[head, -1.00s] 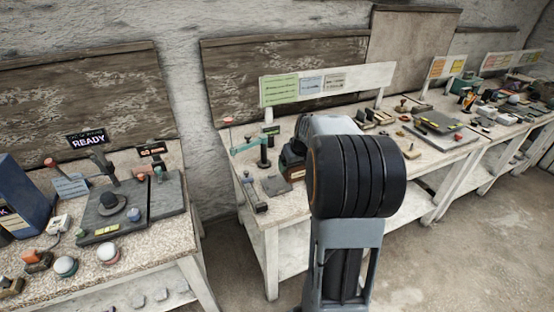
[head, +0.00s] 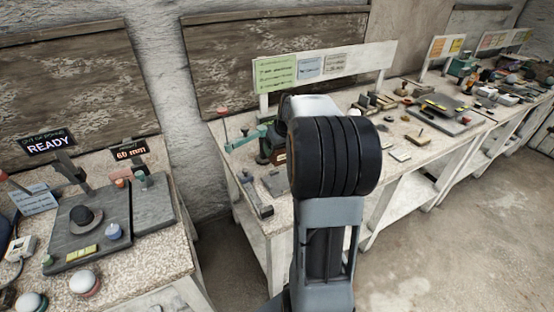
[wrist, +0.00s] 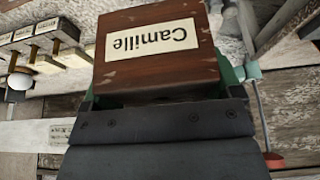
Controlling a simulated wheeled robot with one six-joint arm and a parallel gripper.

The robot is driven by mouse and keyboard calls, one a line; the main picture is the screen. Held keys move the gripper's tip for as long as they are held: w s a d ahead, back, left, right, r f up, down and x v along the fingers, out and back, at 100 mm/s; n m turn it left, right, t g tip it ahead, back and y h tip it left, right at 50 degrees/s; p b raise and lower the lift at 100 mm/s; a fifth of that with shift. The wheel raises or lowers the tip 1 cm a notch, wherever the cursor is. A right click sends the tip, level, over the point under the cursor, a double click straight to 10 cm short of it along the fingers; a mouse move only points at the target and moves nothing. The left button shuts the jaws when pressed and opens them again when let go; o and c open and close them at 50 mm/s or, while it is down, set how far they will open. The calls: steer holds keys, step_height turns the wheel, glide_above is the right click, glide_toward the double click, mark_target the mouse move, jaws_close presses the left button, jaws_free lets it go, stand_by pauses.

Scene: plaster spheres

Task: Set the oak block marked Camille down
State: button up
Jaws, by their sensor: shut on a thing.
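The oak block marked Camille (wrist: 158,60) fills the upper middle of the wrist view. It is reddish brown with a cream label, and the name reads upside down. My gripper (wrist: 160,118), dark with screws, is shut on the block; its fingertips are not clearly seen. In the head view, the black joint of my arm hides most of my gripper. A small brown piece of the block (head: 279,157) shows left of that joint, over the middle bench (head: 250,160). I cannot tell whether the block touches the bench top.
A teal lever tool (head: 246,140) stands close left of my gripper, and a grey plate (head: 276,184) lies in front. A sign board (head: 360,57) rises behind. A left bench (head: 150,265) holds a READY sign (head: 48,143). Several small blocks lie to the right.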

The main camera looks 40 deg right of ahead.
steer(key=f+b, duration=0.1)
steer(key=f, duration=0.1)
steer(key=f+b, duration=0.2)
steer(key=shift+w+d+f, duration=0.1)
steer(key=shift+d, duration=0.1)
steer(key=shift+b, duration=0.4)
steer(key=shift+a+f, duration=0.1)
steer(key=shift+f, duration=0.15)
steer(key=shift+f+b, duration=2.2)
steer(key=shift+f, duration=0.3)
steer(key=shift+f+b, duration=1.25)
steer(key=shift+f, duration=0.15)
steer(key=o, duration=0.9)
steer(key=shift+r, duration=0.1)
steer(key=shift+r+p, duration=1.45)
steer(key=shift+r, duration=0.45)
